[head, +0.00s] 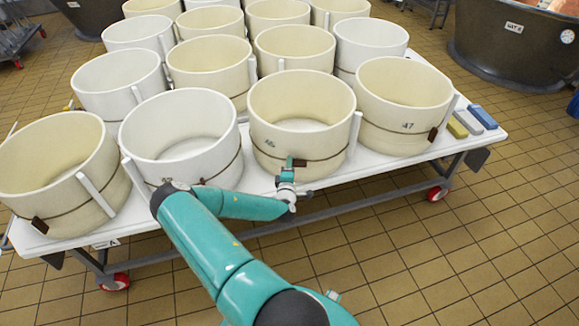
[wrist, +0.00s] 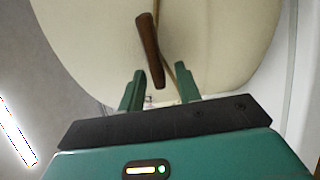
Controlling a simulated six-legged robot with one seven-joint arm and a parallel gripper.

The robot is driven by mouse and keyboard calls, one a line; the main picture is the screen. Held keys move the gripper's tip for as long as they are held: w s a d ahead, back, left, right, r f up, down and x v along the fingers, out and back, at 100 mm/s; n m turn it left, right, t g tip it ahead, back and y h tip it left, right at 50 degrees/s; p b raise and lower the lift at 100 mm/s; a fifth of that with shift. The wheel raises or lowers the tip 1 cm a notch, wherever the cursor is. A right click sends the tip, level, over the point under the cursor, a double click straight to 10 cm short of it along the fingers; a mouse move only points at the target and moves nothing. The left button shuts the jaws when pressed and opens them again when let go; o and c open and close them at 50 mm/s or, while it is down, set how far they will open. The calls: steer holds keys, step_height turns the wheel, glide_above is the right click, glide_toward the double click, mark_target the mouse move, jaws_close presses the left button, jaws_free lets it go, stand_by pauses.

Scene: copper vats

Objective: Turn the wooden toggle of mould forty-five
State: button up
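A cream mould (head: 300,108) stands in the front row of the white table, with a brown cord around it and a small number too blurred to read surely. Its dark wooden toggle (head: 300,162) sits on the cord at the front, partly hidden by my gripper (head: 289,173). In the wrist view, the toggle (wrist: 150,50) is a brown bar, slightly tilted, against the mould's pale wall (wrist: 90,45). My gripper (wrist: 161,70) is open. The toggle's lower end shows between the two green fingers, with gaps on both sides; I see no contact.
A mould marked 47 (head: 403,90) stands to the right, and a white mould (head: 180,132) to the left. More moulds crowd behind. Coloured blocks (head: 470,122) lie at the table's right end. Tiled floor (head: 440,260) in front is clear.

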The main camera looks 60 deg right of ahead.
steer(key=v, duration=1.4)
